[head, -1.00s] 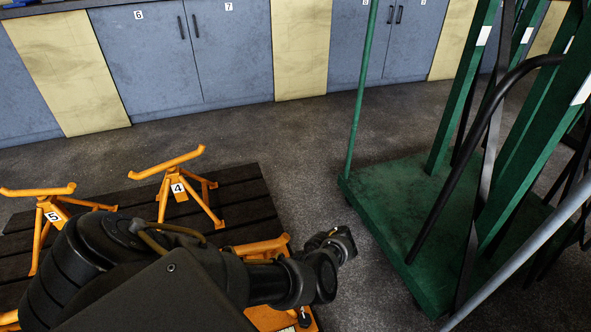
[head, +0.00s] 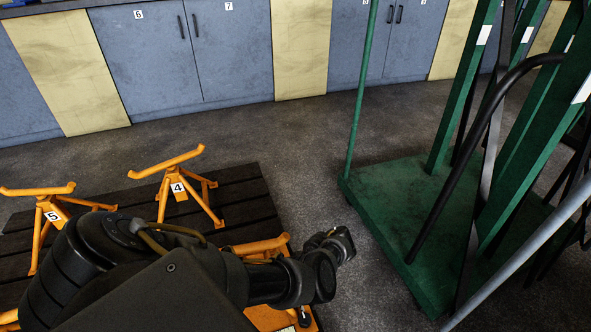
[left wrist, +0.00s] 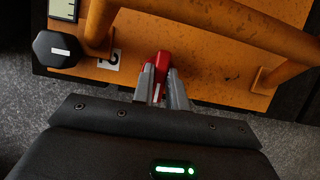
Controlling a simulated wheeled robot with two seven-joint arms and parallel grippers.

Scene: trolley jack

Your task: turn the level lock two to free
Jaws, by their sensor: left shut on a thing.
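In the left wrist view a red lever (left wrist: 163,62) stands out from the edge of an orange panel (left wrist: 205,45); I cannot read a label on it, so I cannot tell whether it is level lock two. My left gripper (left wrist: 160,86) is shut on this red lever, with a grey finger on each side. In the head view my left arm hides most of the orange frame (head: 262,246), and the fingertips and lever cannot be made out there. My right gripper is in neither view.
In the wrist view a black knob (left wrist: 56,48), a small display (left wrist: 63,9) and a thick orange tube (left wrist: 225,22) are close by. Orange stands marked 4 (head: 178,188) and 5 (head: 52,216) are on a dark slatted platform (head: 240,190). A green trolley (head: 390,215) stands right.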

